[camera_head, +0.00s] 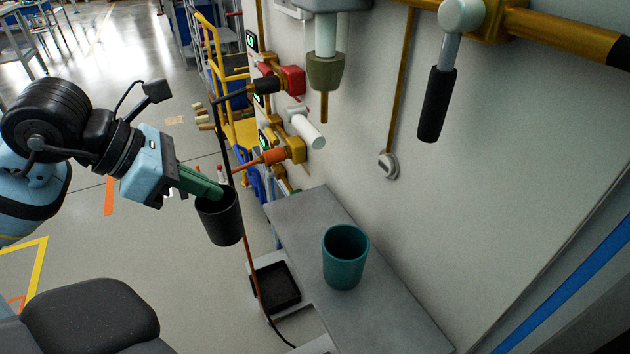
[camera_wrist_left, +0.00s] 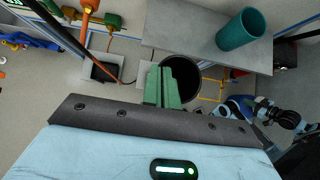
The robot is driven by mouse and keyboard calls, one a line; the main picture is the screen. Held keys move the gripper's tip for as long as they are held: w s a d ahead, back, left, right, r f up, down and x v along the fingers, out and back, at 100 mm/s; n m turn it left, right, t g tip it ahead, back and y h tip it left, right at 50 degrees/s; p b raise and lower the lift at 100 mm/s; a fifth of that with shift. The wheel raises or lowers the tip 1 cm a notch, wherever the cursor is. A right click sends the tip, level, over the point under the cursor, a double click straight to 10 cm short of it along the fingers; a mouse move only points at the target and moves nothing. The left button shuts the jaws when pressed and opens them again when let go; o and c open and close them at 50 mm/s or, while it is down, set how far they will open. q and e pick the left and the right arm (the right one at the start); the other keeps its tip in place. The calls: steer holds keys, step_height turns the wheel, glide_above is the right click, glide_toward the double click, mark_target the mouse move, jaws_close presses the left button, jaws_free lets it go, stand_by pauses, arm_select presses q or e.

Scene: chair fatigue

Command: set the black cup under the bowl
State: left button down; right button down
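The black cup (camera_head: 220,218) hangs in the air left of the grey bench, slightly tilted, its opening upward. My left gripper (camera_head: 212,190) has its green fingers closed at the cup's rim. In the left wrist view the fingers (camera_wrist_left: 172,82) overlap the near rim of the cup (camera_wrist_left: 184,76), which looks empty. A grey basin-like body (camera_head: 336,4), perhaps the bowl, is cut off at the top edge; a white pipe with an olive nozzle (camera_head: 325,72) hangs below it. A blue and black arm, probably my right one, shows small in the wrist view; its fingers are unclear.
A teal cup (camera_head: 345,262) stands on the grey bench (camera_head: 300,222) against the wall. A black tray (camera_head: 275,286) lies lower, left of the bench. Valves and pipes (camera_head: 290,80) stick out from the wall. A dark chair (camera_head: 90,318) is at bottom left.

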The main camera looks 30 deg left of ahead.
arm_select(q)
steer(key=w+d+p, duration=0.1)
steer(key=w+d, duration=0.2)
steer(key=w, duration=0.1)
steer(key=w+d+p, duration=0.1)
steer(key=w+d, duration=0.2)
steer(key=w, duration=0.2)
steer(key=w+d+f+p, duration=0.1)
steer(key=w+d, duration=0.2)
steer(key=w, duration=0.1)
steer(key=shift+w+p, duration=0.25)
steer(key=shift+p, duration=0.15)
steer(key=shift+s+a+f, duration=0.1)
steer(key=shift+f, duration=0.2)
steer(key=shift+f, duration=0.15)
steer(key=c, duration=1.7)
jaws_free()
